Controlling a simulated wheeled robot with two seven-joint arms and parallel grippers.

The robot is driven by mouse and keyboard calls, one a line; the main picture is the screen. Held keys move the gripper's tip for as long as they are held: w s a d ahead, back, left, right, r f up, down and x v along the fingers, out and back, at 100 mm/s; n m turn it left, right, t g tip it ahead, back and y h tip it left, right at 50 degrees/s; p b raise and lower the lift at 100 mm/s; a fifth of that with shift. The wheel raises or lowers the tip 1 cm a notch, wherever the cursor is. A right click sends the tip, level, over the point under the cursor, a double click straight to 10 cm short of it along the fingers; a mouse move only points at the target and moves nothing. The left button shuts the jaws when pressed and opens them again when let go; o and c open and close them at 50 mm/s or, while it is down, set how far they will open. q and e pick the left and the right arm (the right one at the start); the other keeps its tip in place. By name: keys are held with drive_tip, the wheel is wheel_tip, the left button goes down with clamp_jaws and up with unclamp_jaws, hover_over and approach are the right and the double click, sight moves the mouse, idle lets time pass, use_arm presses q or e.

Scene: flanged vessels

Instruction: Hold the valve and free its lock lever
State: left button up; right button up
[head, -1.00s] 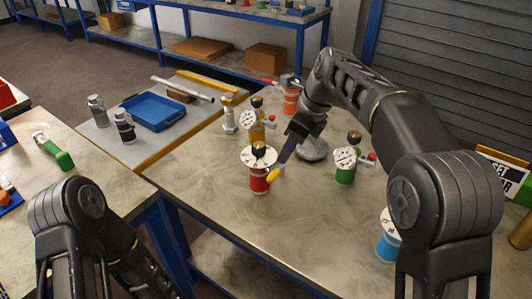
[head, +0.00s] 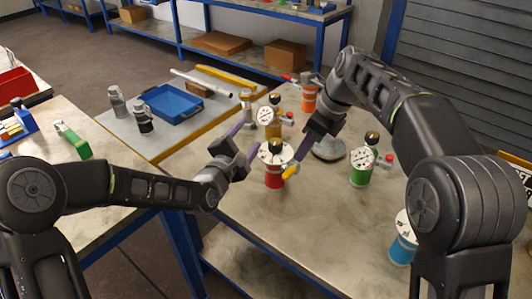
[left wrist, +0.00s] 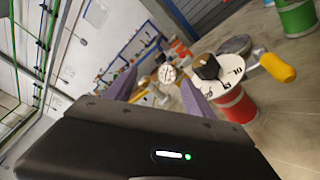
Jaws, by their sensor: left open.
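The red valve vessel (head: 274,180) stands upright on the near table. It has a white marked flange (head: 268,156), a black and brass knob on top, and a yellow-ended lever (head: 291,171) sticking out to the right. In the left wrist view the red body (left wrist: 238,108), black knob (left wrist: 206,67) and yellow handle (left wrist: 278,67) show to the right of the fingers. My left gripper (head: 248,146) is open, just left of the flange, with nothing seen between its purple fingers. My right gripper (head: 301,152) is close to the lever on the right; its jaw gap is hidden.
An orange-yellow vessel (head: 272,131) stands just behind, a green one (head: 361,177) to the right, a blue one (head: 402,252) at front right. A blue tray (head: 174,104) is at left.

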use_arm(q)
drive_tip(key=w+d+r+n+t+h, duration=0.1)
drive_tip(key=w+d+r+n, duration=0.25)
drive_tip(key=r, duration=0.65)
wheel_tip(320, 180, up, 11)
drive_tip(key=n+h, duration=0.2)
drive_tip(key=n, duration=0.1)
hover_over(279, 139)
drive_tip(key=a, duration=0.1)
drive_tip(key=s+a+f+n, duration=0.1)
drive_tip(key=s+f, duration=0.1)
drive_tip(key=f, duration=0.6)
drive_tip(key=s+f+n+g, duration=0.1)
drive_tip(key=f, duration=0.8)
drive_tip(key=s+a+f+n, duration=0.1)
drive_tip(key=s+f, duration=0.1)
drive_tip(key=f, duration=0.6)
drive_tip(key=shift+s+a+f+g, duration=0.2)
drive_tip(key=shift+s+a+g, duration=0.1)
drive_tip(key=shift+g, duration=0.1)
drive_tip(key=shift+x, duration=3.9)
drive_tip(key=shift+c, duration=0.2)
clamp_jaws()
